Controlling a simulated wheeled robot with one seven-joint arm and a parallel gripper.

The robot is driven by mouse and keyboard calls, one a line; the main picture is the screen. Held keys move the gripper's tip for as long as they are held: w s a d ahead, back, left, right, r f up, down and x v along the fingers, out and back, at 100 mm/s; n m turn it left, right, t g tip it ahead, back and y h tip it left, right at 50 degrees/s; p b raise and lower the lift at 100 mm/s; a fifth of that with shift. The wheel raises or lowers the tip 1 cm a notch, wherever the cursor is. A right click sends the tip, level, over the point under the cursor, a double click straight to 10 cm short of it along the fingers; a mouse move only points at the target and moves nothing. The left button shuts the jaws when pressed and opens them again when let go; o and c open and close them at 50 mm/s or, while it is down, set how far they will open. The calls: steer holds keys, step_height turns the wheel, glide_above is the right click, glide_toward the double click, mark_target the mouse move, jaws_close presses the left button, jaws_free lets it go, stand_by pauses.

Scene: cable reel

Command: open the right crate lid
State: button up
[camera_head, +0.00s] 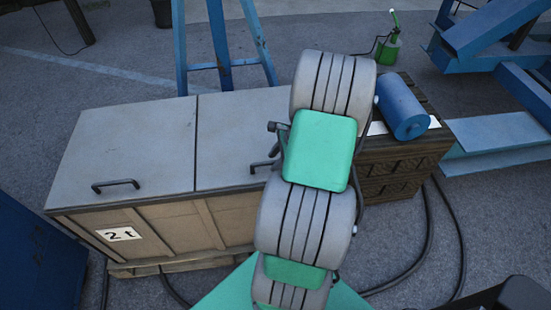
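A long wooden crate (170,224) stands on the left with two flat grey lids, both closed. The right lid (240,123) lies level with the left lid (135,135), a thin dark seam between them. The right lid's dark handle (259,165) shows only its left end near the front edge; my arm covers the rest. My arm crosses in front of the lid's right part. Small dark parts show beside the arm just above the handle, perhaps of my gripper. Its fingers are hidden, so I cannot tell whether it is open or touching the handle.
The left lid has its own dark handle (115,185). A blue cylinder (402,107) lies at the crate's right on a brown slatted box (405,165). Blue trestle legs (221,45) stand behind. Black cables (428,240) cross the floor at right.

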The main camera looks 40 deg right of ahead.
steer(key=shift+c, duration=0.5)
jaws_close()
stand_by(0.8)
